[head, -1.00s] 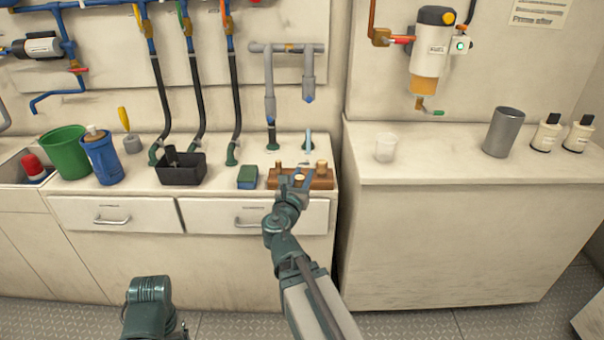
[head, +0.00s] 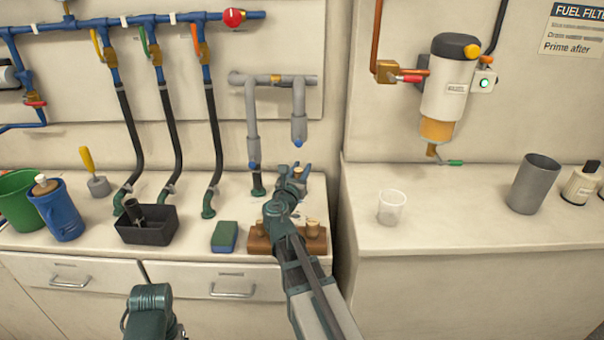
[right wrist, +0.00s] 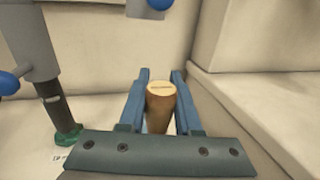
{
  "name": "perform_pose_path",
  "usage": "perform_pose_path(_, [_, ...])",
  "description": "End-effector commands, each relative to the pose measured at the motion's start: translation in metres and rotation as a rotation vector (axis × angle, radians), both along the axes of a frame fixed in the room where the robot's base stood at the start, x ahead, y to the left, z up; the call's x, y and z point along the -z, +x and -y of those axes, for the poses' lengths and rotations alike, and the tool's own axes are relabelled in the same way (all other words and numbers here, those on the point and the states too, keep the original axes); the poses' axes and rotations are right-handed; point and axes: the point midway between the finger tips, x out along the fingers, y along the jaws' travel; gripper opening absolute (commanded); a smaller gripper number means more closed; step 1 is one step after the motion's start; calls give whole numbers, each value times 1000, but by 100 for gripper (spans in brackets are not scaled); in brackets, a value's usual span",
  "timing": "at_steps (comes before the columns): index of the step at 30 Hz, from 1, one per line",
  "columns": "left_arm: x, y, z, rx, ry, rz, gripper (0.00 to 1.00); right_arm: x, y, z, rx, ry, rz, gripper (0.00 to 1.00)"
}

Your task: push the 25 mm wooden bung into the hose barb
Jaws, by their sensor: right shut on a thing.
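My right gripper (head: 297,172) is shut on a wooden bung, which stands between the two blue fingers in the right wrist view (right wrist: 160,96), its pale top face showing. In the head view the gripper is above the back of the left counter, beyond the brown block. A pale strip shows just below the bung in the right wrist view; I cannot tell what it is. I cannot make out the hose barb under the bung; the gripper and bung cover that spot.
The brown wooden block (head: 260,244) holds other bungs (head: 313,229). Grey pipes (head: 252,130) with blue handles hang close behind my gripper. A green-blue sponge (head: 225,237) and black tray (head: 147,228) lie left. A gap separates the right counter (head: 470,218).

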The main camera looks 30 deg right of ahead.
Motion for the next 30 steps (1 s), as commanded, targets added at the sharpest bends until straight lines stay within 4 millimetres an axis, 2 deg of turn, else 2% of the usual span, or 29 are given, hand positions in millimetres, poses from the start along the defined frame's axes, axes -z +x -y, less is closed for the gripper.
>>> perform_pose_path(14, [0, 0, 0, 0, 0, 0, 78, 0, 6, 3, 0, 0, 0, 0])
perform_pose_path(30, [1, 0, 0, 0, 0, 0, 78, 1, 34, 20, 0, 0, 0, 0])
